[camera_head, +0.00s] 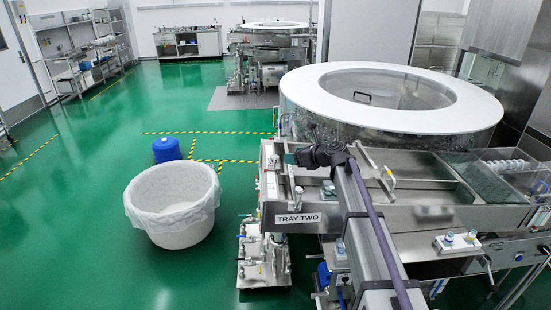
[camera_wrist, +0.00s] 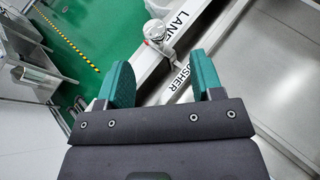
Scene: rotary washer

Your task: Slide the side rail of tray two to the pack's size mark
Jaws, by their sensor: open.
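Tray two is the steel tray marked by a white TRAY TWO label (camera_head: 298,218) on its front left. My gripper (camera_head: 289,158) is over the tray's left end in the head view, with my arm covering part of the tray. In the wrist view my gripper (camera_wrist: 161,62) is open, with two green fingers apart and nothing held. Just beyond the fingertips, a shiny knob (camera_wrist: 155,31) stands by a pale bar lettered LANE (camera_wrist: 180,20). Lettering reading USHER (camera_wrist: 180,77) shows near the right finger. I cannot tell which bar is the side rail. No size mark or pack is readable.
A large white-rimmed rotary washer (camera_head: 300,85) stands behind the tray. A lined white tub (camera_head: 170,215) and a blue drum (camera_head: 166,149) are on the green floor to the left. A small handle (camera_head: 390,178) rises from the tray right of my arm.

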